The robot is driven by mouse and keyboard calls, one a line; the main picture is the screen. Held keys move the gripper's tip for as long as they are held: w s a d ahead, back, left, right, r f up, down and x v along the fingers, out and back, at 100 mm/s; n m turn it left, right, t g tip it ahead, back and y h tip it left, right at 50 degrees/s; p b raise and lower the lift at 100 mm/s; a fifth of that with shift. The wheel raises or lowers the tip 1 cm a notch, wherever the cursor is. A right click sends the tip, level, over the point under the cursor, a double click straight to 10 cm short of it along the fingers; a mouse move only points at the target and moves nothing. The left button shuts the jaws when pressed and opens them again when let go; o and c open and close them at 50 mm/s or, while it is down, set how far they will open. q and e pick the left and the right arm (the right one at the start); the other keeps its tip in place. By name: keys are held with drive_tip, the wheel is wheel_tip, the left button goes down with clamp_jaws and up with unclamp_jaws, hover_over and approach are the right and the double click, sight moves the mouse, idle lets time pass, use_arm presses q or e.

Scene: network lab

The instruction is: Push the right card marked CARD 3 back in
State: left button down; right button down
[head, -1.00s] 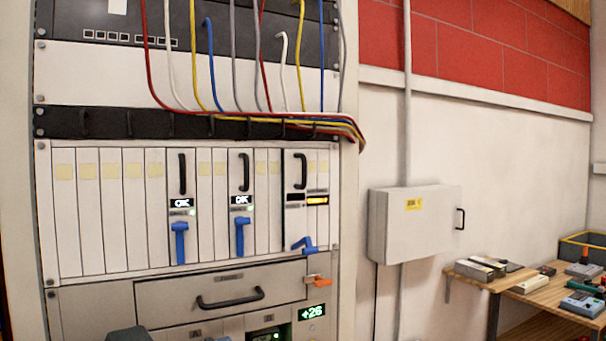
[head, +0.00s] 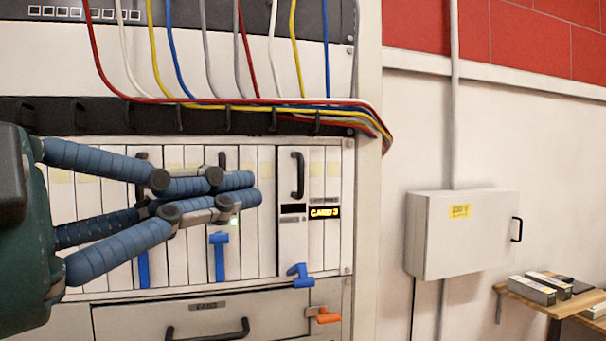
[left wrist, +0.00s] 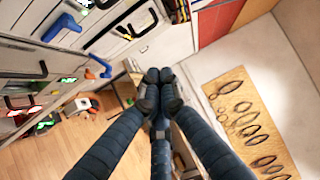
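The right card (head: 293,235) has a black handle and a dark small window; an amber display reading CARD 3 (head: 324,212) is just to its right. Its face seems to stand out from the neighbouring panels. Its blue lever (head: 300,275) is turned sideways at the bottom, unlike the two upright levers. The lever shows in the left wrist view (left wrist: 97,67). My left gripper (head: 250,190) is left of the card, its blue fingers brought together and empty; the tips meet in the left wrist view (left wrist: 160,78). It hides parts of the other cards. My right gripper is not in view.
Coloured cables (head: 250,102) hang across the rack above the cards. A drawer (head: 215,310) with a black handle and an orange latch (head: 324,315) lie below. A grey wall box (head: 462,235) and a wooden shelf (head: 580,305) are at the right.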

sight(281, 204)
use_arm(q)
drive_tip(key=p+x, duration=0.1)
drive_tip(key=x, duration=0.2)
drive_tip(key=p+x, duration=0.1)
drive_tip(key=x, duration=0.3)
drive_tip(key=a+x, duration=0.1)
drive_tip(key=x, duration=0.2)
drive_tip(key=shift+w+d+p, duration=0.3)
drive_tip(key=shift+w+p, duration=0.1)
drive_tip(key=shift+w, duration=0.25)
drive_tip(key=shift+w+a, duration=0.3)
drive_tip(key=shift+w, duration=0.4)
drive_tip(key=shift+a+p, duration=0.1)
drive_tip(key=shift+p, duration=0.2)
